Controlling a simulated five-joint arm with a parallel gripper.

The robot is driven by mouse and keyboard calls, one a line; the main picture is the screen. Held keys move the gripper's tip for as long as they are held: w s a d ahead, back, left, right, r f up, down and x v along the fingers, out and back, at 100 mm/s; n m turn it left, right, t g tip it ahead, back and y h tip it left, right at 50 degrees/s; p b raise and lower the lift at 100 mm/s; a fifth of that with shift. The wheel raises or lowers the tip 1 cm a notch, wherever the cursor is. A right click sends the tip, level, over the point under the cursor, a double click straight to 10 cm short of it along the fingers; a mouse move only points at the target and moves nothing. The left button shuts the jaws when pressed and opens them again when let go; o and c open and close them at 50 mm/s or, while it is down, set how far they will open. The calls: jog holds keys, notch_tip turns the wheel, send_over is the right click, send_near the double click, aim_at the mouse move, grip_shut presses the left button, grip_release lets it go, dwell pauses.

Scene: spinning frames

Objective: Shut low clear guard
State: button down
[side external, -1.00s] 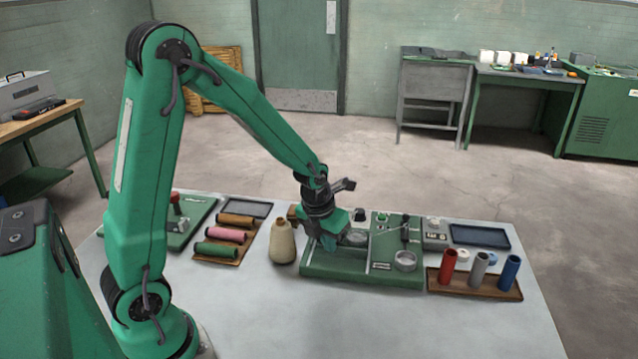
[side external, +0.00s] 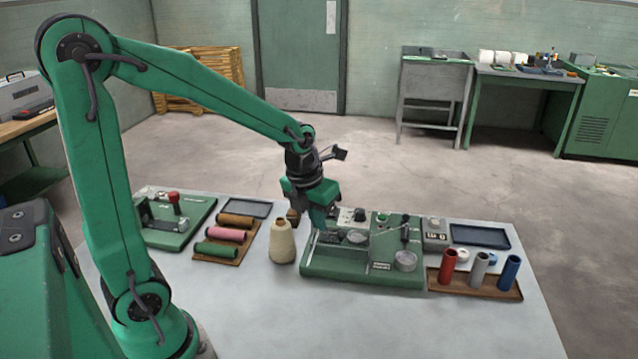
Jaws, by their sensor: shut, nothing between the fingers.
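My gripper (side external: 321,226) is shut and empty, pointing down over the left rear part of the unit. Its fingers hide part of the unit behind them, and I cannot tell whether they touch it.
A cream yarn cone (side external: 281,243) stands close left of the unit. A board with several coloured rolls (side external: 224,236) and another green device (side external: 172,222) lie farther left. A wooden rack (side external: 475,285) with red, grey and blue tubes stands right. The front of the table is clear.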

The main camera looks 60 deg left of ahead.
jog(key=shift+r, duration=0.2)
jog(key=c, duration=1.3)
grip_release()
jog(key=n, duration=1.5)
send_near(340, 232)
jog(key=shift+a+f, duration=0.1)
jog(key=shift+f, duration=0.25)
jog(key=shift+f+m, duration=0.1)
jog(key=shift+m, duration=0.2)
jog(key=shift+x, duration=3.85)
jog(key=shift+w, duration=0.15)
grip_shut()
